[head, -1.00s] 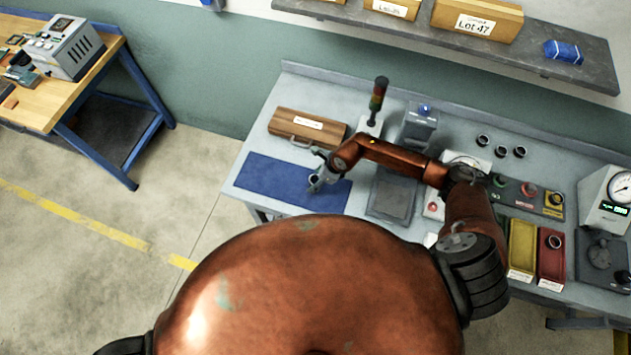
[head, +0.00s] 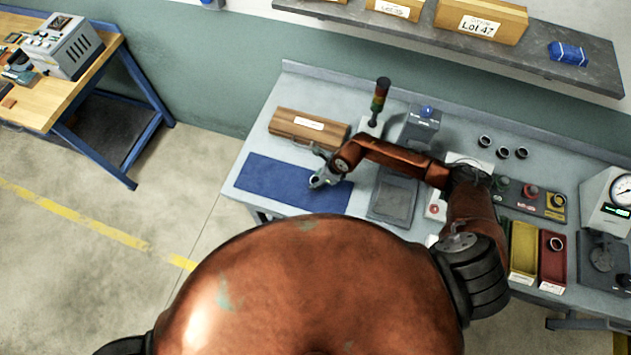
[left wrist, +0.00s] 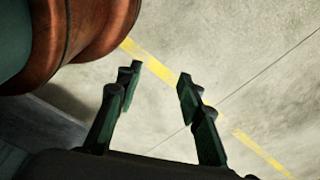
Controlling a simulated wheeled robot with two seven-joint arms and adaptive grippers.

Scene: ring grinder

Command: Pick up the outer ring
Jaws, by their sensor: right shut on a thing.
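My right gripper (head: 318,181) is low over the blue mat (head: 262,180), near its right end. It is shut on a small ring-like thing, apparently the outer ring, mostly hidden by the fingers. I cannot tell whether that ring touches the mat. My left gripper (left wrist: 157,85) shows in the left wrist view with its fingers apart, empty, above the floor.
Three dark rings (head: 502,153) lie at the back of the bench. A grey pad (head: 393,197), a yellow bin (head: 523,247) and a red bin (head: 552,262) are to the right.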

